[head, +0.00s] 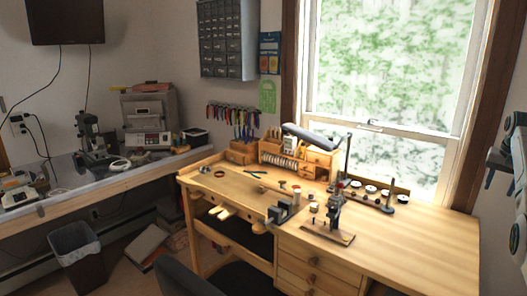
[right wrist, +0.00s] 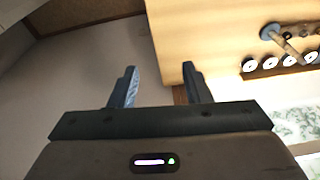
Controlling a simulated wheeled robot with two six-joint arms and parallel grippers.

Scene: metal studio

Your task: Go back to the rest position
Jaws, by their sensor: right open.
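My right gripper (head: 499,184) is at the far right edge of the head view, partly cut off by the frame, in the air right of the window. In the right wrist view its two dark fingers (right wrist: 160,85) are apart with nothing between them. Past the fingers that view shows the wooden workbench top and its edge, with a pale wall or floor surface beside it. The workbench (head: 415,235) stands below and left of the gripper in the head view, and the gripper is apart from it. My left gripper does not show in either view.
On the bench stand a desk lamp (head: 310,138), a small press-like tool (head: 335,212), a vise (head: 279,214) and a row of white round pots (head: 371,189). A side counter (head: 120,178) with machines runs along the left wall. A waste bin (head: 80,262) stands on the floor. The bench's right part is clear.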

